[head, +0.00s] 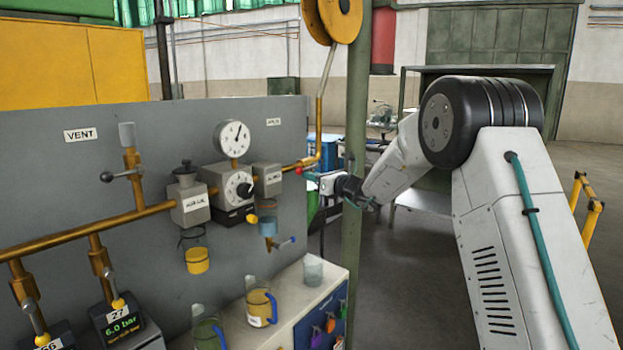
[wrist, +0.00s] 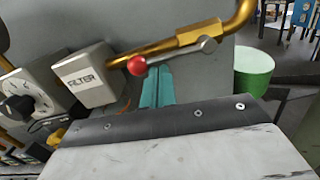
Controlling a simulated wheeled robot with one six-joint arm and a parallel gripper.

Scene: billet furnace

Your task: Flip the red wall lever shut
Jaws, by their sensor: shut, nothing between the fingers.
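The red wall lever has a red ball knob (wrist: 137,65) on a grey arm that runs right to a pivot (wrist: 208,45) on a brass pipe. The red knob (head: 299,171) is small in the head view, at the right edge of the panel. My gripper (wrist: 157,88) has teal fingers, shut and empty, just below the lever arm and right of the knob. In the head view my gripper (head: 311,176) is close to the knob. I cannot tell whether they touch.
A green post (head: 357,130) stands close beside my wrist. A cabinet (head: 300,305) with cups stands below. A green bin (wrist: 253,72) is at the right.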

